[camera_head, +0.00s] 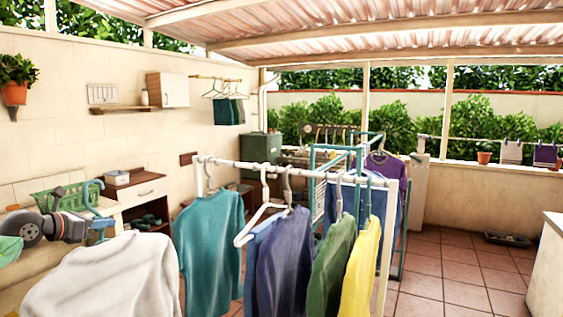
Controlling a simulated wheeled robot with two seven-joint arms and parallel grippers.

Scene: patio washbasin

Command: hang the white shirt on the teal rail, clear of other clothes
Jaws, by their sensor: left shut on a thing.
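The white shirt (105,280) hangs at the lower left, close to the camera, its lower part cut off by the frame. My left gripper (100,222) is shut on the shirt's hanger, above the collar; the teal hook (90,190) rises over it. The teal rail (340,148) belongs to a teal frame behind the front white rail, right of centre. A purple shirt (385,170) hangs at its right end; other parts are hidden by nearer clothes. The white shirt is well to the left of the teal rail and apart from it. My right gripper is not in view.
A white rail (300,171) stands between, holding a teal shirt (212,245), an empty white hanger (262,220), and navy, green and yellow (362,265) tops. A green basket (65,195) and drawer unit (138,195) are at left. Tiled floor (455,270) is open at right.

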